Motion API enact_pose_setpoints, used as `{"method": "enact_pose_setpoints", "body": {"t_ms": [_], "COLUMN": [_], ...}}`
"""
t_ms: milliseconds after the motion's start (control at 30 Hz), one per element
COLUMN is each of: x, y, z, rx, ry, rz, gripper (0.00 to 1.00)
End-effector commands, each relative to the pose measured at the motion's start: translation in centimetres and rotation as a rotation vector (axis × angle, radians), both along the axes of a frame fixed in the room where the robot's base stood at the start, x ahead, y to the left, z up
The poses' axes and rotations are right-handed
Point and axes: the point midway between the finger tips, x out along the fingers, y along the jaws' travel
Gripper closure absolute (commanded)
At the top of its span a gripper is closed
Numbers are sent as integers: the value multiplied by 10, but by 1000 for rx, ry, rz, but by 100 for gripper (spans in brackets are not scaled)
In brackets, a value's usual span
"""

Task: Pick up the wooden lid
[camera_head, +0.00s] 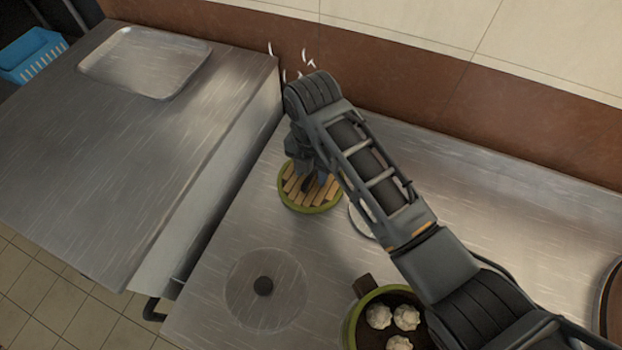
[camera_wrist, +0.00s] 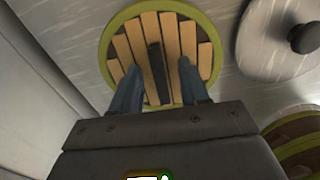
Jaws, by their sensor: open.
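The wooden lid (camera_head: 302,198) is round, with light wooden slats inside a green rim and a dark handle strip across its middle. It lies on the metal counter below my arm in the head view, partly covered by my gripper (camera_head: 309,180). In the wrist view, the lid (camera_wrist: 172,28) is at the top centre, just beyond my gripper (camera_wrist: 160,80). My two fingers are apart, one on each side of the dark handle (camera_wrist: 157,70), with nothing held between them. I cannot tell whether the fingertips touch the slats.
A green steamer with white buns (camera_head: 379,316) stands at the lower middle. A white round thing (camera_head: 361,221) is partly hidden by my arm. A higher metal surface (camera_head: 110,150) with a tray (camera_head: 145,62) stands left.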

Motion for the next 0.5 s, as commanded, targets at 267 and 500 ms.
{"method": "enact_pose_setpoints", "body": {"t_ms": [267, 500], "x": [0, 0], "y": [0, 0], "z": [0, 0], "rx": [0, 0], "ry": [0, 0], "rz": [-1, -1], "gripper": [75, 98]}}
